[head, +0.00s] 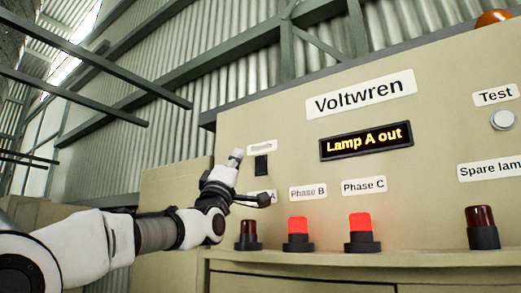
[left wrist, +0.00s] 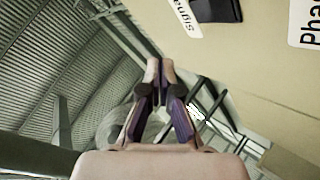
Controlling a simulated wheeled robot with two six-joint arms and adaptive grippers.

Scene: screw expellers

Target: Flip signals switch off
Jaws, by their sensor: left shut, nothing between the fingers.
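The signals switch (head: 261,166) is a small black rocker on the beige panel, under a small blurred label (head: 261,146). In the left wrist view the black switch (left wrist: 217,9) shows at the top edge, beside a label partly reading "Signa". Which way the rocker is set is too small to tell. My left gripper (head: 237,157) is just left of the switch in the head view, pointing up. Its fingertips (left wrist: 160,66) are together and empty, apart from the switch in the wrist view. My right gripper is not in view.
The Voltwren panel's display (head: 366,141) reads "Lamp A out". Below, the Phase A lamp (head: 248,236) is dark; the Phase B (head: 298,235) and Phase C (head: 361,233) lamps glow red. A dark spare lamp (head: 482,228) and a test button (head: 502,120) are at right.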

